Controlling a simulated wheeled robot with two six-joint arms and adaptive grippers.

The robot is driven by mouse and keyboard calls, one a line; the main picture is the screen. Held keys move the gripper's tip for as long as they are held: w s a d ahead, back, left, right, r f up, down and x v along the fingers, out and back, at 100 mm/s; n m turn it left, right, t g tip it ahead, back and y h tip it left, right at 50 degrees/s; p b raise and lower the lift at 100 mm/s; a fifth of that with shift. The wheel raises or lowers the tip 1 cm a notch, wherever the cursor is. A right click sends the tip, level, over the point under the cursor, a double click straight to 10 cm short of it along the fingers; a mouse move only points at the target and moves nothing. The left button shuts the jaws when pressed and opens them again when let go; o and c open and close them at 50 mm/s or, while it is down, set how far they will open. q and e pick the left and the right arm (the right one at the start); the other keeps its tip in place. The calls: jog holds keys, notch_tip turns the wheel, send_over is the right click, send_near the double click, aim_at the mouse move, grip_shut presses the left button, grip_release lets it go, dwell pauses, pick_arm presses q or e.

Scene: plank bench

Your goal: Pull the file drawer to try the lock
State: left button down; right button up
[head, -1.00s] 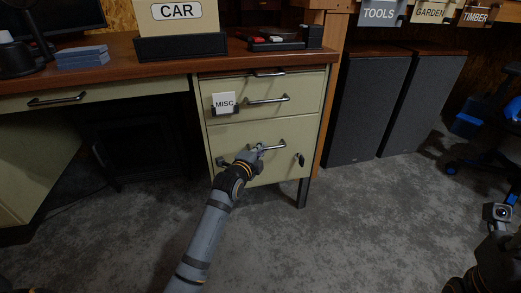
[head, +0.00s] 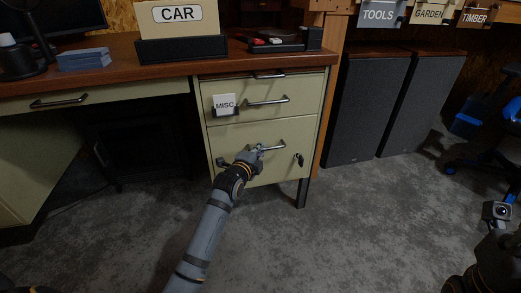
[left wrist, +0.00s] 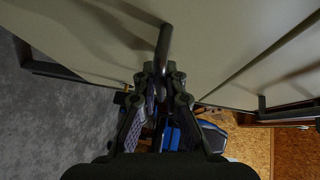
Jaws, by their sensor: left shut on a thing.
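The file drawer (head: 235,138) is the tall lower cream drawer of the desk pedestal. Its front looks flush with the cabinet in the head view. Its bar handle (head: 277,146) is partly hidden by my left gripper (head: 256,152). In the left wrist view, my left gripper (left wrist: 161,78) is shut on the dark bar handle (left wrist: 164,42), with the fingers on both sides of it. A dark key or tag (head: 300,159) hangs at the drawer's right side, apart from the gripper. My right arm shows at the lower right, but its fingers are not visible.
Above is a smaller drawer with a handle (head: 268,101) and a MISC label (head: 224,104).

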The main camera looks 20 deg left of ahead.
pick_arm(q)
jog(key=c, duration=1.4)
grip_release()
jog(key=shift+a, duration=0.1)
jog(key=s, duration=0.4)
jog(key=s+r, duration=0.1)
jog(key=s, duration=0.6)
jog(key=shift+s+a+r, duration=0.2)
jog(key=shift+s+r, duration=0.2)
